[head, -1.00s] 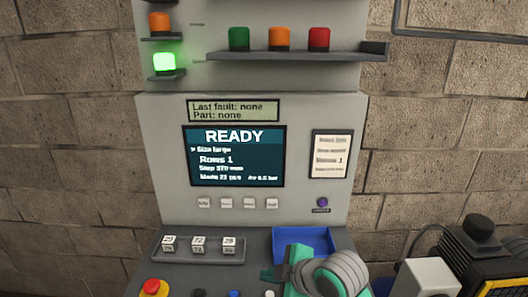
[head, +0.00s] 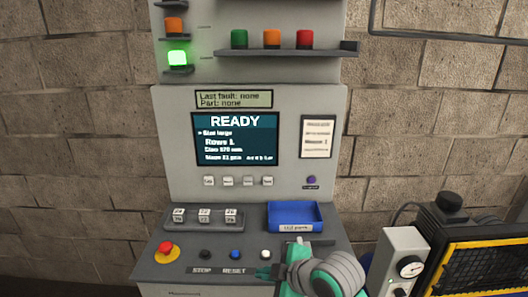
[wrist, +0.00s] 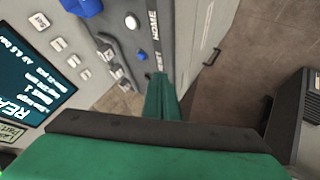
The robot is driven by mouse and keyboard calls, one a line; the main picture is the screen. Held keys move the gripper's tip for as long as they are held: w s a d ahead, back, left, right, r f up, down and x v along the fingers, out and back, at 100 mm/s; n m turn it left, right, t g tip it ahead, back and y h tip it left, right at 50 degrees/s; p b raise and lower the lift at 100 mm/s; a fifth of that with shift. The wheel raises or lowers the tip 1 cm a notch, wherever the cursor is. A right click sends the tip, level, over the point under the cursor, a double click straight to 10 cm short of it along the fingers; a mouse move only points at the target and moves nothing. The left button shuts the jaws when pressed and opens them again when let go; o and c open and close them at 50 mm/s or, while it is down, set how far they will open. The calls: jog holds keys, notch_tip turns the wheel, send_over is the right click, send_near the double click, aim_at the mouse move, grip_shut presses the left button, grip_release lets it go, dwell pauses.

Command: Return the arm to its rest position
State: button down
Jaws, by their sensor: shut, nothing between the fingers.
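My gripper (head: 268,271) is low in the head view, over the front right part of the control console's sloped desk. Its green fingers also show in the wrist view (wrist: 160,98), closed together with nothing between them. My teal and grey wrist hides part of the desk's right front. The console screen (head: 235,138) reads READY, with size large and rows 1. In the wrist view the screen (wrist: 32,85) is turned on its side at the left, and the desk lies beyond the fingers.
The desk holds a red stop button (head: 166,248), a blue button (head: 235,254), a white button (head: 265,254), a rack of labelled cubes (head: 204,224) and a blue tray (head: 295,228). A lit green lamp (head: 177,57) is above. A gauge box (head: 404,262) and dark machine (head: 475,245) stand right.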

jog(key=w+a+m+t+y, duration=0.3)
jog(key=a+m+t, duration=0.2)
jog(key=a+m, duration=0.3)
jog(key=s+d+f+m+t+h, duration=0.1)
jog(key=s+f+m+t+h, duration=0.3)
jog(key=s+f+m+h, duration=0.95)
jog(key=s+d+f+n+y, duration=0.2)
jog(key=s+d, duration=0.1)
jog(key=s, duration=1)
jog(key=s+d+f+n+y, duration=0.2)
jog(key=s+d, duration=0.1)
jog(key=s, duration=1)
jog(key=shift+s+d+f+g, duration=0.25)
jog(key=shift+d+f+g, duration=0.15)
jog(key=shift+s, duration=0.1)
